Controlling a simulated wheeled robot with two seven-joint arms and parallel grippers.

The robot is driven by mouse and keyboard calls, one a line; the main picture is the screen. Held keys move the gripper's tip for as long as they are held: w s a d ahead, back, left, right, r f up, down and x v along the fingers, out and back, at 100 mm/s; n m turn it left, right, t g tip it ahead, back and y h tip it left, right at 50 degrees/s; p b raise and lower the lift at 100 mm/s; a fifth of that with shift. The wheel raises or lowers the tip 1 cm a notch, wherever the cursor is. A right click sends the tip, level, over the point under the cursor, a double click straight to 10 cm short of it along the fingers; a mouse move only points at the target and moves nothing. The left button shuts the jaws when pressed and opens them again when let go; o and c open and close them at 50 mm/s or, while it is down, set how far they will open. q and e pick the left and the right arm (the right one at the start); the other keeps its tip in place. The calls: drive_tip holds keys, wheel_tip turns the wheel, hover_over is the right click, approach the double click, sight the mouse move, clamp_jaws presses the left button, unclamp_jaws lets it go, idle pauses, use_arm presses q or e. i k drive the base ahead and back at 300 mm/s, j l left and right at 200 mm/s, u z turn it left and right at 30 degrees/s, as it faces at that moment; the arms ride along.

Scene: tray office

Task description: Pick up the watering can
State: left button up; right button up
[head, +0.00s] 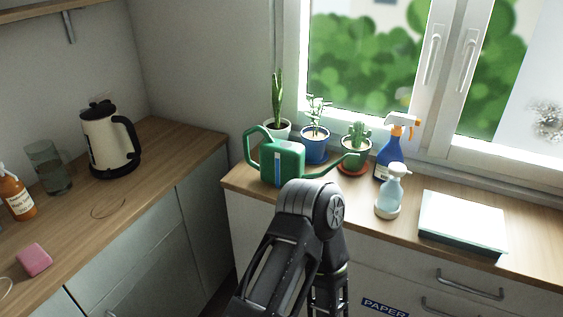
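The watering can (282,161) is green with a blue-and-white label on its front. It stands upright at the left end of the wooden counter under the window. Its looped handle (249,146) points left and its spout (335,165) points right. One of my dark arms rises from the bottom middle of the head view, and its bent joint is in front of the can's lower right in the picture. I see no fingertips of either gripper. Nothing visible holds the can.
Potted plants (315,146) stand close behind the can. A cactus pot (355,150), an orange-and-blue spray bottle (389,155), a pale dispenser bottle (391,191) and a white box (461,219) are to its right. A kettle (104,143) stands on the left counter (150,165).

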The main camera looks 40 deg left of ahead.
sight(282, 161)
drive_tip(key=j+u, duration=0.1)
drive_tip(key=u, duration=1.55)
drive_tip(key=i+l, duration=0.15)
drive_tip(key=i, duration=0.15)
drive_tip(key=i+l, duration=0.1)
drive_tip(key=i, duration=0.15)
